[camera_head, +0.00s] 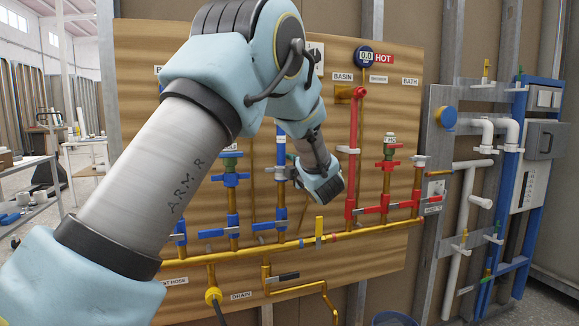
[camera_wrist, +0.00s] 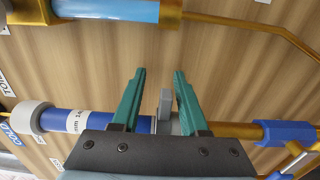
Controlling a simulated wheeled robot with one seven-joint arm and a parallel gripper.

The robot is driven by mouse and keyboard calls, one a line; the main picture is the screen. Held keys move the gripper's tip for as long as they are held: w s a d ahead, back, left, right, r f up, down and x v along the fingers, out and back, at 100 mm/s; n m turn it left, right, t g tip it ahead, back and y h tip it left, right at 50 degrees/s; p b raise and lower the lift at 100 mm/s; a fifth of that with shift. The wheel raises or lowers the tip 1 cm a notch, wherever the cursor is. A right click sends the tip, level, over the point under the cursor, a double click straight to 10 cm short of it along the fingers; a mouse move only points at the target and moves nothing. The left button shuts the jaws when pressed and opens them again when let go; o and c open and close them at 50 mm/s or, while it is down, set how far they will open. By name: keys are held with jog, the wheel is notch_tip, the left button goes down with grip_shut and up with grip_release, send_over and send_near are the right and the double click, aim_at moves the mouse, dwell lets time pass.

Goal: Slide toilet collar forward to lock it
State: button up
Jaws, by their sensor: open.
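The toilet collar (camera_wrist: 165,124) is a grey ring on a blue pipe (camera_wrist: 103,122), with a flat grey tab standing up from it. In the wrist view my gripper (camera_wrist: 159,72) is open, its two green fingers on either side of the tab with gaps visible. Its dark palm edge hides the lower part of the collar and pipe. In the head view a grey collar (camera_head: 281,173) sits on a blue vertical pipe, just left of my wrist. My fingers cannot be made out clearly there.
A wooden board (camera_head: 305,75) carries blue, red and brass pipes with valves. A brass pipe (camera_head: 300,243) runs across below. In the wrist view a brass fitting (camera_wrist: 170,12) and a blue tee (camera_wrist: 285,133) are near my fingers. My arm hides the board's left part.

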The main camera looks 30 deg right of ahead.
jog(key=s+a+b, duration=0.1)
jog(key=s+b, duration=0.1)
jog(key=s, duration=0.8)
jog(key=shift+s+a+b, duration=0.2)
jog(key=shift+s+b, duration=0.1)
jog(key=shift+s, duration=0.1)
jog(key=shift+f, duration=0.1)
